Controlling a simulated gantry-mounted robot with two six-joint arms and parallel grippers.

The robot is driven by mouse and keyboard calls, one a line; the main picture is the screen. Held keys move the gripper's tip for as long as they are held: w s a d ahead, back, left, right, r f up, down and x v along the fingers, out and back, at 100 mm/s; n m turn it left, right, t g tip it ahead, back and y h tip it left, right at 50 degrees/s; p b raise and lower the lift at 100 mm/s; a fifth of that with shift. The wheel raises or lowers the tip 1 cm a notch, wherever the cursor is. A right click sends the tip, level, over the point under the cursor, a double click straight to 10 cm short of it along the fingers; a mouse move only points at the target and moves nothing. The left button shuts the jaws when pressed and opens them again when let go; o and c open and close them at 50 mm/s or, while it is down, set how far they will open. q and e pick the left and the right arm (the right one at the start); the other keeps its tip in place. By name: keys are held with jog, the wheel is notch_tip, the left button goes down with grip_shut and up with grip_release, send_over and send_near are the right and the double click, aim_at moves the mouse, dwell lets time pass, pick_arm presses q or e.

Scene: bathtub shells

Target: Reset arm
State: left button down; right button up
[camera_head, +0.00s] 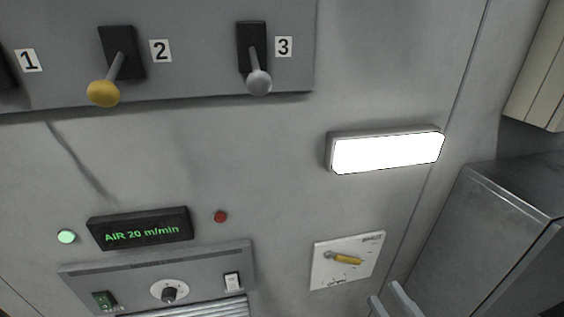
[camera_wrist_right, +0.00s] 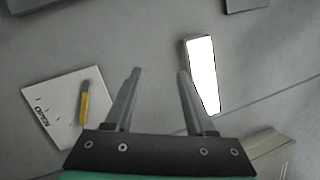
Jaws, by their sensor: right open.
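My right gripper (camera_head: 390,300) shows only at its fingertips at the bottom edge of the head view, right of centre. In the right wrist view the right gripper (camera_wrist_right: 157,75) is open, with two grey fingers apart and nothing between them. A white dial plate with a yellow pointer (camera_head: 347,260) is on the wall, just up and left of the fingertips. The dial plate also shows left of the fingers in the right wrist view (camera_wrist_right: 58,105). My left gripper is not in view.
A lit lamp (camera_head: 388,153) is on the wall. A grey panel (camera_head: 190,70) carries levers, including a yellow-knobbed one (camera_head: 104,92) and a grey one (camera_head: 258,80). Below are an AIR display (camera_head: 140,229) and a control panel (camera_head: 205,262). A metal cabinet (camera_head: 480,240) stands at right.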

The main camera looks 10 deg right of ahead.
jog(key=w+a+r+n+t+y+p, duration=0.1)
jog(key=a+r+n+y+p, duration=0.2)
jog(key=r, duration=0.9)
jog(key=w+a+r+n+t+y+p, duration=0.1)
jog(key=a+r+n+p, duration=0.3)
jog(key=r, duration=0.7)
jog(key=s+a+r+n+t+y+p, duration=0.15)
jog(key=r+n, duration=0.25)
jog(key=r, duration=0.6)
jog(key=s+r+n+t+h+p, duration=0.1)
jog(key=s+r+n+p, duration=0.25)
jog(key=r, duration=0.65)
jog(key=d+r+n+t+h, duration=0.1)
jog(key=h, duration=0.1)
jog(key=d+r+n+t+h, duration=0.1)
jog(key=d+n+h, duration=0.1)
jog(key=h, duration=0.1)
jog(key=d+r+n+t+h+b, duration=0.1)
jog(key=h, duration=0.2)
jog(key=shift+s+d+n, duration=0.1)
jog(key=shift+d+n, duration=0.25)
